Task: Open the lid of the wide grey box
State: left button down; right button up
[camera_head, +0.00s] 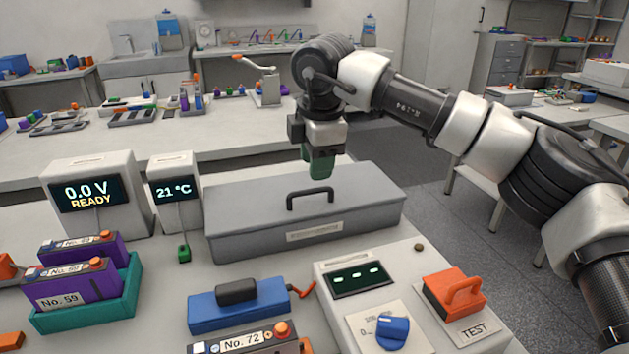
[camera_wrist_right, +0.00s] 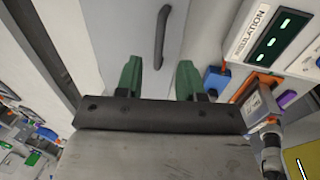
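The wide grey box (camera_head: 305,240) stands on the bench with its flat lid (camera_head: 250,195) shut. A dark bar handle (camera_head: 310,194) sits on top of the lid near its front edge. The handle also shows in the right wrist view (camera_wrist_right: 162,35), ahead of the fingers. My right gripper (camera_head: 320,176) points down above the lid, behind the handle in the picture, and looks apart from it. Its green fingers (camera_wrist_right: 158,72) are spread with nothing between them. My left gripper is in neither view.
Two display units (camera_head: 95,190) (camera_head: 176,200) stand left of the box. A teal tray (camera_head: 125,300) of batteries, a blue block (camera_head: 240,305) and a control panel (camera_head: 400,260) with an orange-handled TEST switch (camera_head: 455,292) lie in front. A white bench (camera_head: 80,160) runs behind.

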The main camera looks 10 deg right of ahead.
aim_at(315, 190)
jog(key=shift+w+a+f, duration=0.1)
jog(key=shift+w+f, duration=0.1)
jog(key=shift+f, duration=0.65)
jog(key=shift+w+d+f, duration=0.1)
jog(key=shift+w+f, duration=0.05)
jog(key=shift+f, duration=0.7)
jog(key=shift+w+a+f, duration=0.1)
jog(key=shift+w+f, duration=0.1)
jog(key=shift+f, duration=0.65)
grip_shut()
